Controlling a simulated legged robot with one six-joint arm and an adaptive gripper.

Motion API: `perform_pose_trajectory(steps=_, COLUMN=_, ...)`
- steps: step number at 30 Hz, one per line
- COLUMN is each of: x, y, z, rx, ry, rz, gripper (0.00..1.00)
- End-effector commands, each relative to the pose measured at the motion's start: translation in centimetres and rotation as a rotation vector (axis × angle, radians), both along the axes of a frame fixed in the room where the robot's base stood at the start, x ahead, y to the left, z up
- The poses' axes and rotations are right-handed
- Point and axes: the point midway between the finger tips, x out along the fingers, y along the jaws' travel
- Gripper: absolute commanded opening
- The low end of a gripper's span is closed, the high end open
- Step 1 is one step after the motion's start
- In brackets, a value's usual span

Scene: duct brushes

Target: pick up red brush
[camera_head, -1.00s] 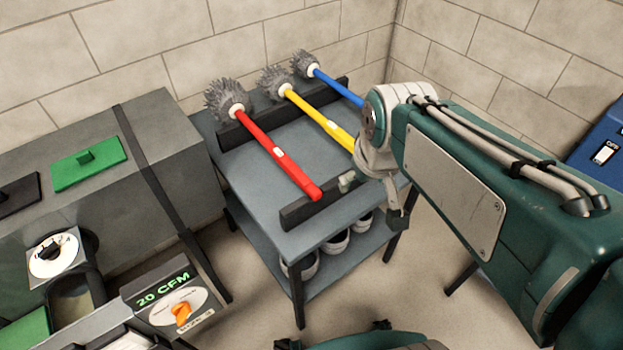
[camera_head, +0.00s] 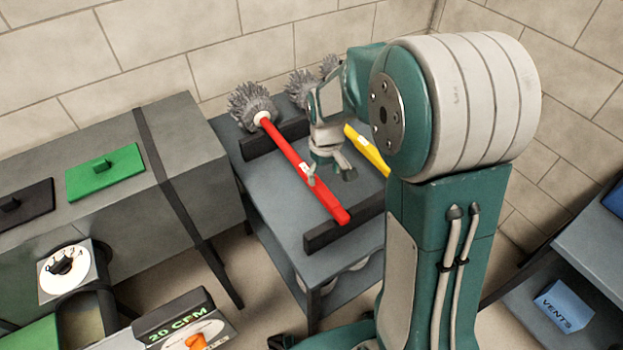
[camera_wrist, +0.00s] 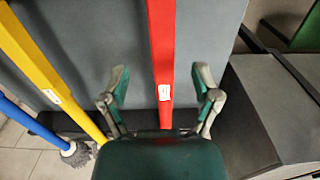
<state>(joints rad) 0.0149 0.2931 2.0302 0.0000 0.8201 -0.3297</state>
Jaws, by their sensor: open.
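The red brush (camera_head: 298,163) lies across two dark rails on a grey table, its grey bristle head (camera_head: 250,103) at the far left and its handle end toward the front. My gripper (camera_head: 328,170) is over the table at the middle of the red handle. In the wrist view, the red handle (camera_wrist: 162,50) runs between the two spread fingers of my gripper (camera_wrist: 161,88), with a gap on each side. A white label (camera_wrist: 164,92) on the handle shows between the fingertips. The handle's far part is hidden behind the gripper body in that view.
The yellow brush (camera_head: 367,152) lies right of the red one, partly hidden by my arm. The blue brush handle (camera_wrist: 30,122) shows beyond the yellow one in the wrist view. A grey duct (camera_head: 195,170) stands left of the table (camera_head: 285,212). A blue VENTS box (camera_head: 565,305) is at right.

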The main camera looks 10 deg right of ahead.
Motion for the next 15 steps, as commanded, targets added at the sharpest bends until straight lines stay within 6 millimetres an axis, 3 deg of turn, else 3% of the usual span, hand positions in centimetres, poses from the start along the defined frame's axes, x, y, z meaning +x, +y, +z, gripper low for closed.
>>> perform_pose_trajectory(steps=8, x=0.0, y=0.2, z=-2.7, rx=0.000, ry=0.001, rz=0.000, gripper=0.80)
perform_pose_trajectory(steps=15, x=0.2, y=0.4, z=-6.3, rx=0.000, ry=0.002, rz=-0.001, gripper=0.80)
